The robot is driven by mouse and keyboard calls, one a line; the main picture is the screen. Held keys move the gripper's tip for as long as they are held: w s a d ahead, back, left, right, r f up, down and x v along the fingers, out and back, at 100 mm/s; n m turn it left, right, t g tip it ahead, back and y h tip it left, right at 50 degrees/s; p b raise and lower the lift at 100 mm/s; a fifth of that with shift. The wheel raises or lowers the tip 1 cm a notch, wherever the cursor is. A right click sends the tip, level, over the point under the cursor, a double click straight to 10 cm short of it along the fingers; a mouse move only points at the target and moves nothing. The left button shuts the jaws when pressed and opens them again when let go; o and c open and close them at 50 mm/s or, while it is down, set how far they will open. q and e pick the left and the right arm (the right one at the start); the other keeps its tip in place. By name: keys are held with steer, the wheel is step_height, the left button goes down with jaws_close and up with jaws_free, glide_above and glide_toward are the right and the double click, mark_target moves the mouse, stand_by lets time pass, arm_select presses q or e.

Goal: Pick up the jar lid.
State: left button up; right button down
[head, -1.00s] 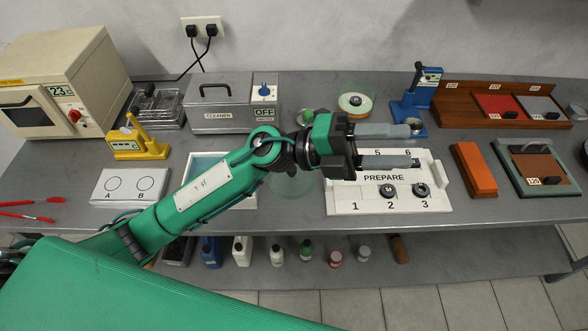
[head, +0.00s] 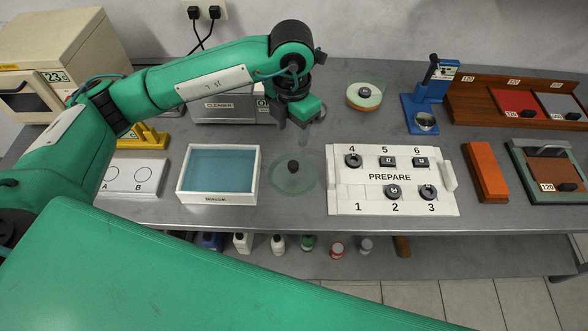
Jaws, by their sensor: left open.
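The jar lid (head: 280,183) looks like a round, translucent pale-green glass disc with a black knob (head: 293,166) in its middle. It lies on the grey bench between the blue-filled white tray and the white PREPARE board. My left gripper (head: 303,126) points down just behind the lid in the picture, apart from its knob. It is open, and I see nothing between its fingers, which look small and partly hidden by the green hand. A round glass dish (head: 380,88) with a cream disc inside stands further back right. My right gripper is not in view.
The white tray (head: 254,190) is left of the lid; the PREPARE board (head: 345,202) with several small dark parts is right of it. The grey cleaner box (head: 215,112) stands behind my arm. A blue stand (head: 415,112) and orange block (head: 484,172) are further right.

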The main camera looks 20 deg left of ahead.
arm_select(q)
steer(key=p, duration=0.1)
glide_above(293, 163)
step_height(293, 163, down, 7)
steer(key=shift+a+r, duration=0.1)
steer(key=shift+r, duration=0.1)
steer(key=shift+f+p, duration=0.55)
steer(key=shift+p, duration=0.1)
step_height(293, 163, down, 4)
steer(key=shift+s+r+p, duration=0.1)
steer(key=shift+r+p, duration=0.15)
steer(key=shift+p, duration=0.45)
steer(key=shift+f, duration=0.35)
steer(key=shift+c, duration=0.3)
jaws_close()
